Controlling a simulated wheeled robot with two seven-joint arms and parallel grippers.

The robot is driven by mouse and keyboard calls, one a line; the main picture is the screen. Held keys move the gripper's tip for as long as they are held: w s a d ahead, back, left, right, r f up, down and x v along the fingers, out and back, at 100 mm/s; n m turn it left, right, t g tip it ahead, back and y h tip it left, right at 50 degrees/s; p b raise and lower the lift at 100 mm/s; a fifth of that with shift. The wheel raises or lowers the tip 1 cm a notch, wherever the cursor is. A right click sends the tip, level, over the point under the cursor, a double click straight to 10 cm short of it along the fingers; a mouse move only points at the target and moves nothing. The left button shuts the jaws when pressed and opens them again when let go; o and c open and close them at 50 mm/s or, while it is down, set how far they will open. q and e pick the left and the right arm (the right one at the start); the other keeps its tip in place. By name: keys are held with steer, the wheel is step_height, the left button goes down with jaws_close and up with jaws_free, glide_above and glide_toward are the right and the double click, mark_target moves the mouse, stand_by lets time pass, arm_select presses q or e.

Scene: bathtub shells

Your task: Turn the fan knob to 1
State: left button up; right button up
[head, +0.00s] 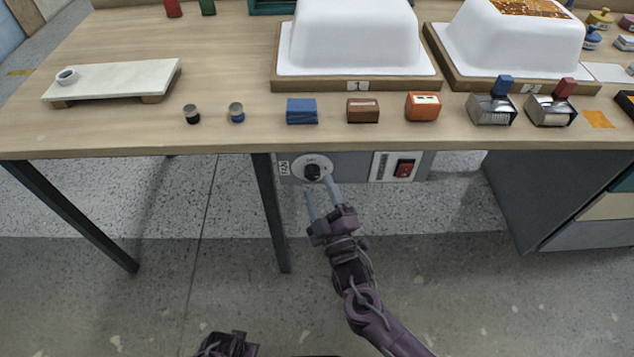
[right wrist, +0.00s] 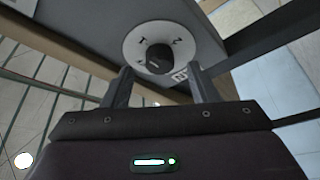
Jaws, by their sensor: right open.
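The fan knob (head: 312,172) is a dark round knob on a pale dial plate, set in a grey panel under the front edge of the table. In the right wrist view the knob (right wrist: 159,58) shows on its white dial with marks around it. My right gripper (head: 319,184) is open just in front of the dial. Its two fingers (right wrist: 158,84) stand on either side of the knob in the right wrist view; I cannot tell whether they touch it. Part of my left arm (head: 226,345) shows at the bottom edge; its fingers are not clear.
A red rocker switch (head: 404,168) sits on the same panel to the right. The tabletop (head: 230,70) above holds two white tub shells (head: 355,40), a blue block (head: 302,111), a brown block (head: 362,110) and stamps. A table leg (head: 270,215) stands left of the panel.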

steer(key=v, duration=0.5)
stand_by(0.4)
